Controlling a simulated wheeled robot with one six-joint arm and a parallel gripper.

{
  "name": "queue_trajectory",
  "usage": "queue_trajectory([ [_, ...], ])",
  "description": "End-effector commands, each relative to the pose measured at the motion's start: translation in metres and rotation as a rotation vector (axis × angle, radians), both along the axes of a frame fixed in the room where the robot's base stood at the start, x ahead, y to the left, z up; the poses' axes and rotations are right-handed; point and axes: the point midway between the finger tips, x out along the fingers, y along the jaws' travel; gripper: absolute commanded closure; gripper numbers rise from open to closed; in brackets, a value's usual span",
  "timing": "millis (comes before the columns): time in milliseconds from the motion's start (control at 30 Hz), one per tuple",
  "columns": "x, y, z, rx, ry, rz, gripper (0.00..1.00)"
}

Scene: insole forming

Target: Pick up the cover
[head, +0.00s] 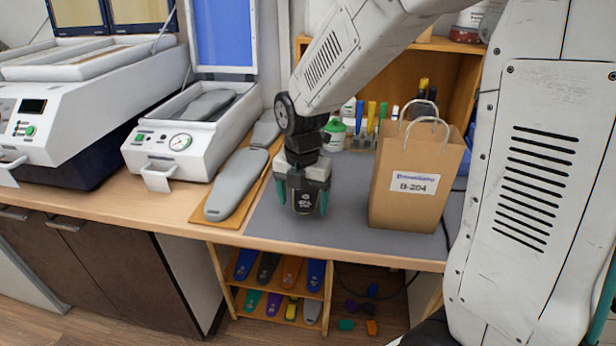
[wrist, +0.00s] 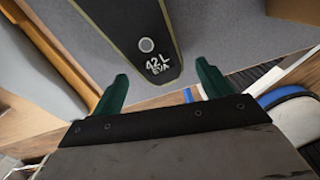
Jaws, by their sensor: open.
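The cover appears to be the dark, thin, insole-shaped piece with a pale edge in the wrist view (wrist: 125,20). It is marked "42 L EVA" and has a light round spot. It lies over the grey mat (head: 345,200); in the head view only its marked end (head: 304,203) shows, below my gripper. My gripper (head: 305,205) points down, its green fingers spread on either side of that end. In the wrist view the fingertips (wrist: 163,75) flank the marked end with gaps, holding nothing. The cover's far part is hidden by my arm in the head view.
A paper bag (head: 415,180) labelled B-204 stands right of my gripper. Grey foot forms (head: 238,185) lie on a wooden board to the left, beside a press (head: 175,140) with its blue lid raised. Bottles and pens stand behind. The mat's front strip is clear.

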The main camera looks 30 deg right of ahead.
Motion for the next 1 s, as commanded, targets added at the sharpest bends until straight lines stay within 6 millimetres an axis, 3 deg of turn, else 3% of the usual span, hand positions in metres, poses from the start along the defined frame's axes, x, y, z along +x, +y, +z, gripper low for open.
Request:
queue_trajectory([
  [333,0.000,0.000,-0.001,0.000,0.000,0.000,0.24],
  [500,0.000,0.000,-0.001,0.000,0.000,0.000,0.70],
  [833,0.000,0.000,0.000,0.000,0.000,0.000,0.71],
  [1000,0.001,0.000,0.012,0.001,-0.004,0.000,0.71],
])
